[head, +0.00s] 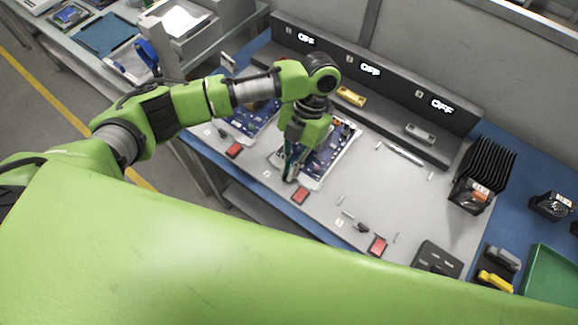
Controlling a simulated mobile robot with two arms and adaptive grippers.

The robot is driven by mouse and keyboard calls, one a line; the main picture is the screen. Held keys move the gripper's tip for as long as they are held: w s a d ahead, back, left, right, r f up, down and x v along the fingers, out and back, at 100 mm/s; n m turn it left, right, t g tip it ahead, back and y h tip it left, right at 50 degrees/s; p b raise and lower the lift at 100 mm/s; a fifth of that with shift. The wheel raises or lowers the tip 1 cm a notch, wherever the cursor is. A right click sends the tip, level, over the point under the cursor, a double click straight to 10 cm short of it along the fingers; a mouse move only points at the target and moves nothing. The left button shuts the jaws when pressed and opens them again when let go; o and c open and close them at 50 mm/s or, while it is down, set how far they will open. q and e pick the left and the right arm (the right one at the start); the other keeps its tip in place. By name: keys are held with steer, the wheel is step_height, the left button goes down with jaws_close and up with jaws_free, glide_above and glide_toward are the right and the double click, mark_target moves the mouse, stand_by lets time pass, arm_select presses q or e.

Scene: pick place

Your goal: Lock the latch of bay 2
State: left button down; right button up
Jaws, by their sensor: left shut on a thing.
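Bay 2 is the middle bay, under the middle OFF display (370,69). A blue circuit board in a white frame (343,152) lies in it. My left gripper (291,172) points down at the front left edge of this board, beside the 2 label and behind a red button (300,196). It is shut on a small dark part there, which appears to be the bay 2 latch. The fingers mostly hide the latch, so its position cannot be told. My right gripper is not in view.
Bay 1 at the left holds another board (246,126) with a red button (234,151). Bay 3 at the right has no board; its black latch (362,228) stands by a red button (378,246). A black rack (487,165) and green tray (551,277) are at the right.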

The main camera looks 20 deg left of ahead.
arm_select(q)
steer(key=shift+r, duration=0.1)
stand_by(0.4)
steer(key=c, duration=2.2)
jaws_free()
steer(key=v, duration=1.2)
steer(key=shift+s, duration=0.1)
